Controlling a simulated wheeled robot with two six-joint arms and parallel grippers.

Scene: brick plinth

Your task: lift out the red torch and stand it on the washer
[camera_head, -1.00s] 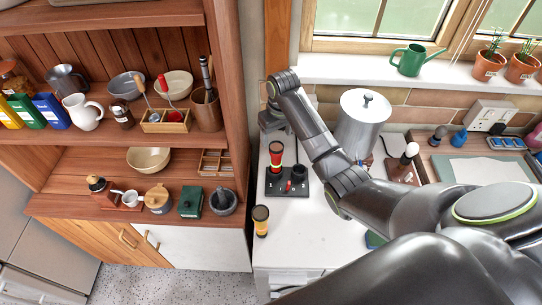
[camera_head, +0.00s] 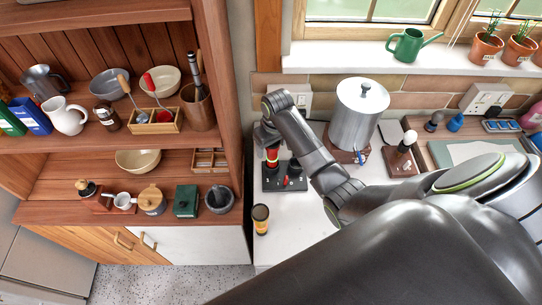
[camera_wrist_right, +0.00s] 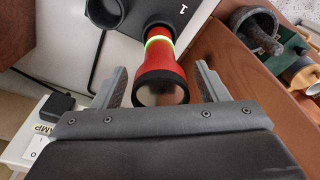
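The red torch (camera_head: 272,160) stands in a black dock (camera_head: 292,184) on a white worktop (camera_head: 292,235). In the right wrist view the torch (camera_wrist_right: 160,80) has a black-rimmed wide end facing the camera and a glowing green ring. Its far end meets the dock near a mark "1". My right gripper (camera_wrist_right: 161,88) is open, one finger on each side of the torch head, with small gaps. I cannot tell which surface is the washer. My left gripper is not in view.
A black and yellow torch (camera_head: 260,218) stands in front of the dock. A steel urn (camera_head: 357,115) is to the right, with a brown stand (camera_head: 403,158) beyond it. A wooden shelf unit (camera_head: 225,110) rises close on the left.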

